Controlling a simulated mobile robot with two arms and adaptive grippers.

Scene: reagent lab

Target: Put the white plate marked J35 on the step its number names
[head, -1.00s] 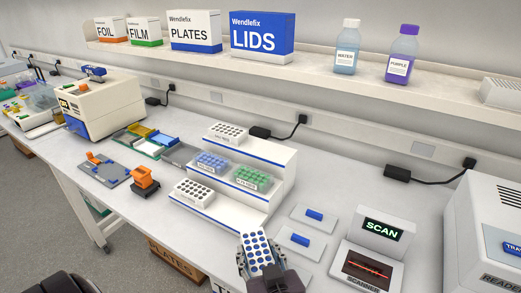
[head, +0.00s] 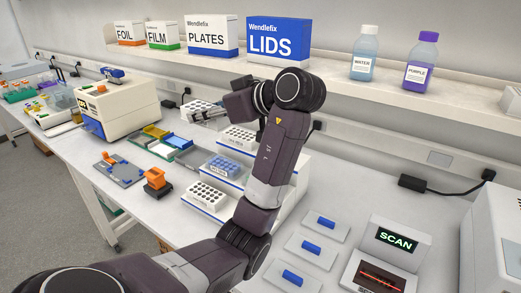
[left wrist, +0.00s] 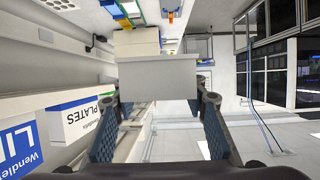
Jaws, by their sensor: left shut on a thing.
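My left gripper (head: 200,116) is shut on a white plate (head: 196,106) with dark round wells, high up at the back left of the stepped stand. In the left wrist view the plate (left wrist: 158,72) shows as a pale block between the fingers. Its marking cannot be read. The white stepped stand (head: 288,190) has blue edges and is partly hidden by my left arm. A white plate (head: 238,137) is on its top step, a blue-welled plate (head: 222,166) on the middle and a white plate (head: 207,195) on the bottom step. My right gripper is not in view.
Pads with blue lids (head: 318,227) lie right of the stand, near the scanner (head: 378,272) and SCAN display (head: 399,241). A shelf (head: 330,80) with boxes and bottles runs above. An orange holder (head: 156,184) and a cream machine (head: 119,103) are to the left.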

